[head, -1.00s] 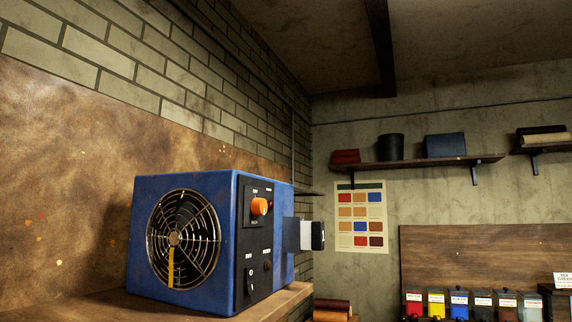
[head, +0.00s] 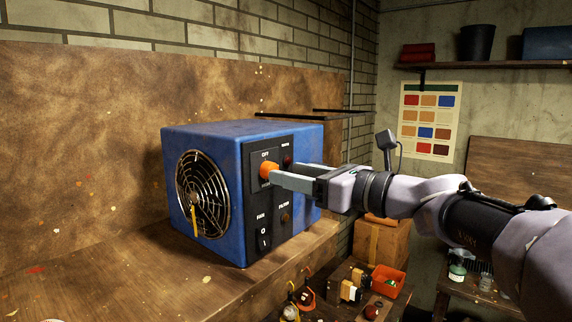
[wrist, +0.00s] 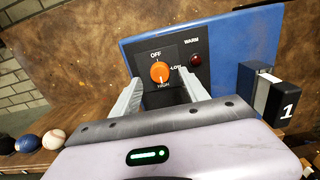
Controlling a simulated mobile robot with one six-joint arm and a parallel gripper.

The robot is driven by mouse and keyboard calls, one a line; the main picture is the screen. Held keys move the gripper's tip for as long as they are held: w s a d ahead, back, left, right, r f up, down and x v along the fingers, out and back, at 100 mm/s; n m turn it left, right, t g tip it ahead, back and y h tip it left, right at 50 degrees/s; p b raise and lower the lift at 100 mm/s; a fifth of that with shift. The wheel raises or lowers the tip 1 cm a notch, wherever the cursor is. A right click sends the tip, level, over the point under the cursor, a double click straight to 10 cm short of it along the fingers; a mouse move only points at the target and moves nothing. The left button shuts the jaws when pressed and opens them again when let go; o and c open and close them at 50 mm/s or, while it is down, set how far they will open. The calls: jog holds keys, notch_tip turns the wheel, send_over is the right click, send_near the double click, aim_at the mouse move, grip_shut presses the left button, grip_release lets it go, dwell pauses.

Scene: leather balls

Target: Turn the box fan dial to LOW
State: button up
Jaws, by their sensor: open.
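The blue box fan (head: 205,135) stands on a wooden bench, its black panel facing right. The orange dial (head: 268,169) is on the panel's upper part. In the wrist view, the dial (wrist: 160,72) is ringed by OFF at top, LOW at right and HIGH at bottom. A pale mark on the dial seems to point down toward HIGH. My gripper (head: 287,173) is open in front of the dial, and one finger partly overlaps it in the head view. In the wrist view, the fingers of my gripper (wrist: 160,88) are spread either side of the dial; contact is not clear.
A dark red WARM lamp (wrist: 196,60) is right of the dial. The FILTER knob (head: 285,217) and rocker switch (head: 264,238) sit lower on the panel. A black block marked 1 (wrist: 286,103) is at the right. A cardboard box (head: 380,242) and red tray (head: 388,282) lie beyond the bench.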

jog(key=x, duration=0.3)
jog(key=shift+w+a, duration=0.15)
jog(key=shift+a, duration=0.1)
grip_shut()
jog(key=shift+f, duration=0.1)
